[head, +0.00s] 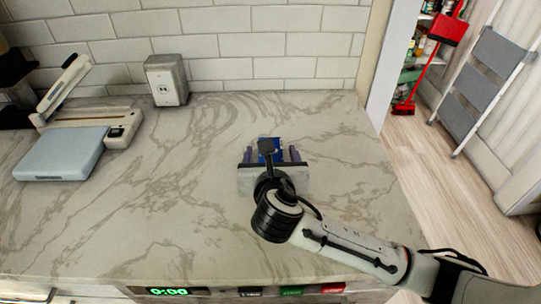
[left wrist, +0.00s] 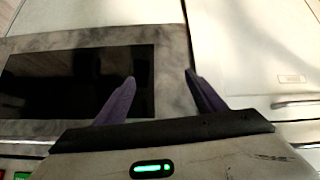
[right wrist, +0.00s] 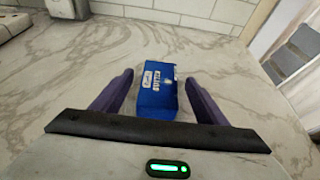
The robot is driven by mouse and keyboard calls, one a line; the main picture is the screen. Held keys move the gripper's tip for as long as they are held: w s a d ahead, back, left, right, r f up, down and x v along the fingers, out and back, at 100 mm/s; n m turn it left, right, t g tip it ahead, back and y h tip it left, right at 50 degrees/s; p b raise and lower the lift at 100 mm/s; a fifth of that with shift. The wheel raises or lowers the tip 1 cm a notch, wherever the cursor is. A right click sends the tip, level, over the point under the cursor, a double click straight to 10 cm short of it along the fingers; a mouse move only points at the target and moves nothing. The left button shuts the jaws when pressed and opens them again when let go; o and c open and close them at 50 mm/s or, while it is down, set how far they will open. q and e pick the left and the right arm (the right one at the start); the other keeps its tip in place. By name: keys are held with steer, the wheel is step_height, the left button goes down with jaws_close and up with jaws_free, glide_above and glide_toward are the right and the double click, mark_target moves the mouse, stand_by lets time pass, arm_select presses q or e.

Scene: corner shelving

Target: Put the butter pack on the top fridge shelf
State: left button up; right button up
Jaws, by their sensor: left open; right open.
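The butter pack, a small blue box with white lettering, lies on the marble counter between the fingers of my right gripper in the right wrist view (right wrist: 157,90). In the head view the butter pack (head: 268,146) is mostly hidden behind my right gripper (head: 272,156). That gripper is open, with gaps between its purple fingers (right wrist: 158,88) and the box. My left gripper (left wrist: 160,80) is open and empty, and shows only in its own wrist view, facing a dark glass panel and pale cabinet fronts. No fridge shelf can be made out.
A blue-topped scale (head: 60,154), a white and beige device (head: 92,122) and a grey outlet box (head: 167,80) stand on the counter (head: 160,200) at left and back. Bare counter surrounds the right gripper. A red dustpan (head: 447,28) and step ladder (head: 478,85) stand beyond the right edge.

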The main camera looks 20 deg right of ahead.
steer(key=shift+x, duration=1.05)
steer(key=c, duration=1.4)
